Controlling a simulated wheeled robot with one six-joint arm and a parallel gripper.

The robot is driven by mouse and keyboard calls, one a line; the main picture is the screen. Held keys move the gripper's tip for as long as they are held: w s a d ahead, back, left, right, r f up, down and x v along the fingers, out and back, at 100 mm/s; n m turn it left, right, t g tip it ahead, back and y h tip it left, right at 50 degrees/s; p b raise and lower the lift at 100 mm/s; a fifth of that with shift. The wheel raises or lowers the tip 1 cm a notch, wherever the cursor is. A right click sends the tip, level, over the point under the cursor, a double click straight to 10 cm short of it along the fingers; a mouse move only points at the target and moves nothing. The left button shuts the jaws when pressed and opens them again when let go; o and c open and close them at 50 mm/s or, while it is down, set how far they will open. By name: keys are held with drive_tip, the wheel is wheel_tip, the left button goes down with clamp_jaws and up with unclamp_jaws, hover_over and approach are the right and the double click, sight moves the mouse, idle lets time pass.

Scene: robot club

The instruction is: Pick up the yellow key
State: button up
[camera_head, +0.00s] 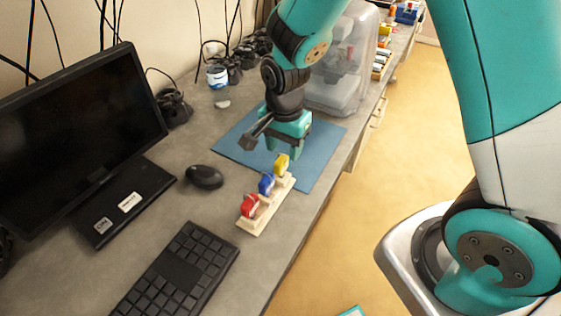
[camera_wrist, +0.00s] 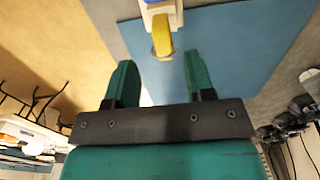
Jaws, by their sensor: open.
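The yellow key (camera_head: 281,165) stands upright at the far end of a pale wooden holder (camera_head: 252,227), beside a blue key (camera_head: 266,184) and a red key (camera_head: 249,205). My gripper (camera_head: 283,150) is open and empty, just beyond and slightly above the yellow key. In the wrist view the yellow key (camera_wrist: 162,38) shows at the top, ahead of the two open green fingers (camera_wrist: 159,85) and roughly centred between them. I see no contact with it. The lower part of the holder is partly hidden in the wrist view.
A blue mat (camera_head: 235,140) lies under my gripper. A mouse (camera_head: 205,177), a keyboard (camera_head: 178,272) and a monitor (camera_head: 75,130) are on the left. A clear plastic case (camera_head: 343,65) stands behind the arm. The desk's right edge is close to the holder.

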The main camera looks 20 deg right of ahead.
sight(281, 169)
drive_tip(key=shift+a+f+p, duration=0.15)
drive_tip(key=shift+f+p, duration=0.4)
drive_tip(key=shift+f, duration=1.35)
drive_tip(key=shift+a+f+p, duration=0.15)
drive_tip(key=shift+f+p, duration=0.4)
drive_tip(key=shift+f, duration=1.3)
clamp_jaws()
wheel_tip(281, 169, up, 20)
drive_tip(key=b, duration=0.2)
drive_tip(key=shift+b, duration=0.4)
